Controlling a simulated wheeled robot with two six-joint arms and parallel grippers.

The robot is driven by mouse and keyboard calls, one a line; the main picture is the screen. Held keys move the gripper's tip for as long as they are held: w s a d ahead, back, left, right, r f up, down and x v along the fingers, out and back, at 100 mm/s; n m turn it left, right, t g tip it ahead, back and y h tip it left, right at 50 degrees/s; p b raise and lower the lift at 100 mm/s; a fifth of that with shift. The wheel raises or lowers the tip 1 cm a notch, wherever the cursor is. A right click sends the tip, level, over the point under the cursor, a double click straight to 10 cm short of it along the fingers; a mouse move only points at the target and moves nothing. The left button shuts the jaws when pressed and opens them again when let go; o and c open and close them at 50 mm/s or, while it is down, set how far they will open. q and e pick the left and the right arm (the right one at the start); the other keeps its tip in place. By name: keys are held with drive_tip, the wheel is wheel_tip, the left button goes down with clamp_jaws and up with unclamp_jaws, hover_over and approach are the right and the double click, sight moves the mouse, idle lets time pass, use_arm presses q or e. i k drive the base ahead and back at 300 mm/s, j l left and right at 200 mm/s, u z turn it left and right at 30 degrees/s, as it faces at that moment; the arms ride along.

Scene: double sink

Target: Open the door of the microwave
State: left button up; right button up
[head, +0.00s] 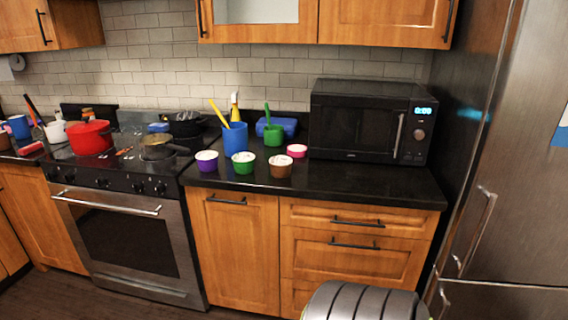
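A black microwave (352,124) stands on the dark countertop at the right end, close to the fridge. Its door is shut. A vertical silver handle (398,135) runs along the right edge of the door, beside the control panel (421,133) with a lit blue display and a knob. Neither of my grippers shows in the head view, so I cannot see their state.
Blue and green cups with utensils and several small bowls (243,163) stand left of the microwave. The countertop (370,182) before the microwave is clear. A steel fridge (510,190) stands right, a stove (125,215) left. A grey rounded object (365,302) shows at the bottom.

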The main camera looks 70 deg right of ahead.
sight(361, 128)
drive_tip(key=z, duration=1.85)
